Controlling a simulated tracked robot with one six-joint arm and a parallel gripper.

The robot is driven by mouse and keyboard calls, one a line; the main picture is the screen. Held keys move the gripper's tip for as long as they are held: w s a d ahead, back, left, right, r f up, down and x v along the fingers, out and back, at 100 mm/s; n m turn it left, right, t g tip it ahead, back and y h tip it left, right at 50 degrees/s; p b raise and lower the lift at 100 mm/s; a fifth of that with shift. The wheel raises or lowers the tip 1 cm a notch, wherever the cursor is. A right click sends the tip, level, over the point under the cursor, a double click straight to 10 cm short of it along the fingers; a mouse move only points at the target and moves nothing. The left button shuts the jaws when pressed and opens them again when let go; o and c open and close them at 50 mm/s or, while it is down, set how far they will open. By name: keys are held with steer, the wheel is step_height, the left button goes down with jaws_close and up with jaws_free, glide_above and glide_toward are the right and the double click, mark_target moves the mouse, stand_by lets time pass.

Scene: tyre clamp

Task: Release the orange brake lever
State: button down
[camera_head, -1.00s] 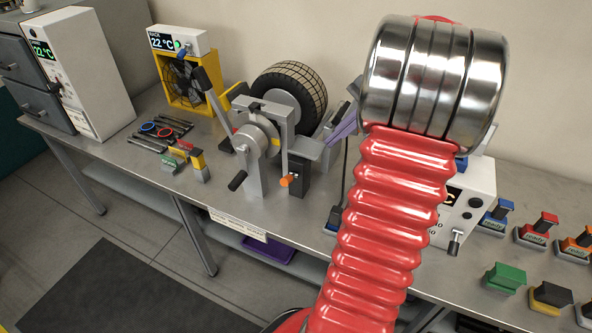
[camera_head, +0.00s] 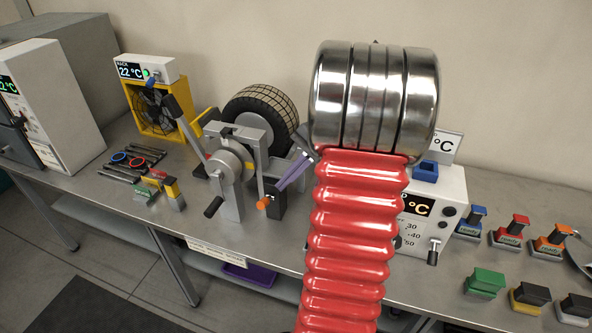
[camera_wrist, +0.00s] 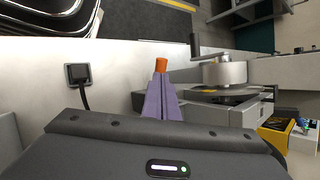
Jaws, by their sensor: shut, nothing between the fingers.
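The brake lever's orange end (camera_head: 263,202) sticks out at the front of the tyre clamp, by a dark block (camera_head: 276,205). The orange end also shows in the wrist view (camera_wrist: 161,64), just beyond the purple fingertips. My gripper (camera_head: 281,187) has purple fingers, shut with nothing between them. It is just up and right of the orange end in the head view. In the wrist view my gripper (camera_wrist: 161,80) points at the orange end; whether they touch I cannot tell. The clamp's grey wheel (camera_head: 230,166) with a black-handled crank is left of the lever, the tyre (camera_head: 262,108) behind.
A yellow fan (camera_head: 155,110) and loose tools (camera_head: 130,165) are left of the clamp. A white instrument box (camera_head: 440,195) stands right of my arm, with several coloured blocks farther right. A dark socket with a cable (camera_wrist: 78,74) is left of my fingers in the wrist view.

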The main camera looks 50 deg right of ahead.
mark_target(267, 202)
steer(key=shift+x, duration=2.6)
steer(key=shift+a, duration=0.2)
steer(key=shift+d, duration=0.2)
steer(key=shift+s, duration=0.1)
